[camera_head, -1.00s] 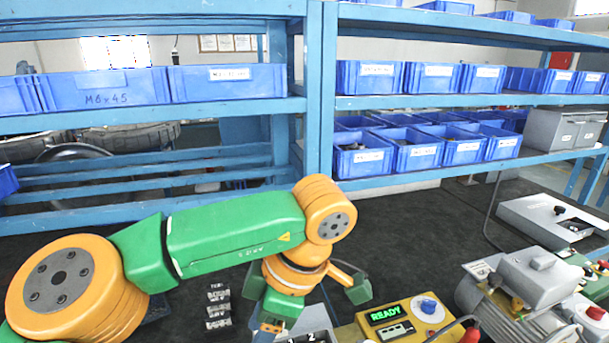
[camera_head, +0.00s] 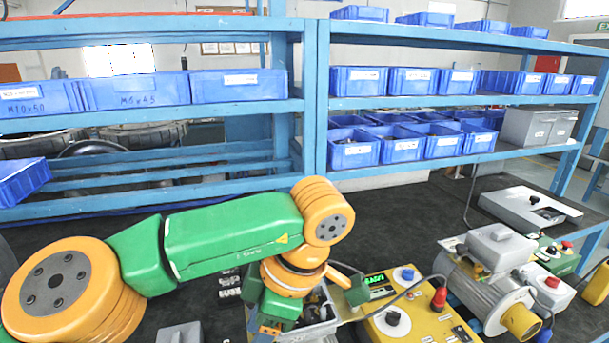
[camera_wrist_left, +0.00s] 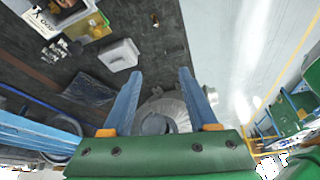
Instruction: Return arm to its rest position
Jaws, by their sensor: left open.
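My left arm, green and orange, comes in from the left in the head view and reaches over the dark bench, bent at the elbow. My right gripper is not in view.
A grey motor-like blower unit (camera_head: 490,275) stands to the right on the bench. A flat grey case (camera_head: 530,205) lies behind it. A blue shelf rack (camera_head: 312,100) with several blue bins (camera_head: 352,150) spans the back. The bench behind my forearm looks mostly clear.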

